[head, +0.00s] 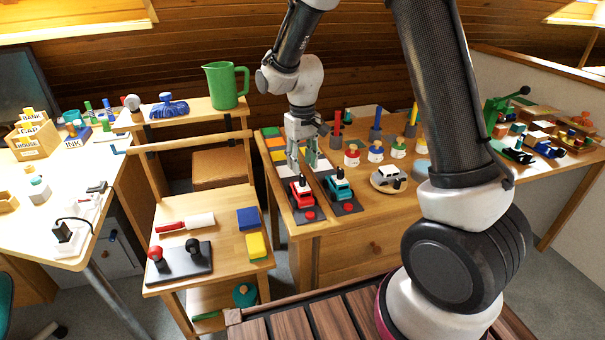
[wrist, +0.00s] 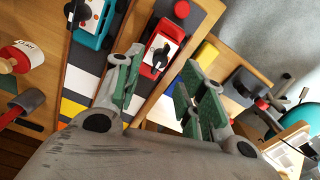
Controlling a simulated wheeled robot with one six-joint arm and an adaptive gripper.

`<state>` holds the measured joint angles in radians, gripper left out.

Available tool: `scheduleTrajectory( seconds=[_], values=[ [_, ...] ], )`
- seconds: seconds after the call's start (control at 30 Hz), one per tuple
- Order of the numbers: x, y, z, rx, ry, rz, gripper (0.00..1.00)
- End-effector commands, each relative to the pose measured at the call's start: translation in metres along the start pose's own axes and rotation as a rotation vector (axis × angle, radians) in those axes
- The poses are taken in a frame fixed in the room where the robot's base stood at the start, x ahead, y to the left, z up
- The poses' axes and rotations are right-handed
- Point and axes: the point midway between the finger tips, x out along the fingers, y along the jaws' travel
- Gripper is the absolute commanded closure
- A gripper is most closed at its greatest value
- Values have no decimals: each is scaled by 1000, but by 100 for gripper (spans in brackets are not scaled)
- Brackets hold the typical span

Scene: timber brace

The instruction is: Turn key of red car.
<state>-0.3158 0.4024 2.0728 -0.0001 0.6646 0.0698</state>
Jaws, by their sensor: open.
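The red car (head: 302,193) stands on a dark track strip at the front left of the wooden desk. In the wrist view the red car (wrist: 176,36) has a white top plate with a black key (wrist: 158,50) on it. My gripper (head: 302,163) is open above and just behind the red car. In the wrist view my gripper (wrist: 160,78) has its green-padded fingers spread, with the key beyond the gap between the tips. Nothing is between the fingers.
A teal car (head: 340,187) stands close to the right on its own strip, with a black key (wrist: 77,12). Red buttons (head: 310,215) sit at the strip ends. A plate with a white toy car (head: 388,176) and several pegs stand farther right.

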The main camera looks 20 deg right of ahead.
Motion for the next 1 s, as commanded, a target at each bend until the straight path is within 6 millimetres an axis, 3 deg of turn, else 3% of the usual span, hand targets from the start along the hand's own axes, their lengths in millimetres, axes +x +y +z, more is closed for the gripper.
scheduleTrajectory(
  seconds=[0.1, 0.3, 0.77, 0.9, 1.0],
  values=[
    [-27, 0, -1, 0, 4, 0, 60],
    [-56, 0, 0, 0, 0, 0, 60],
    [-64, 0, 3, -8, -11, 1, 60],
    [-53, 2, 33, -23, -82, 4, 60],
    [-71, 10, 70, -22, -95, 4, 60]
  ],
)
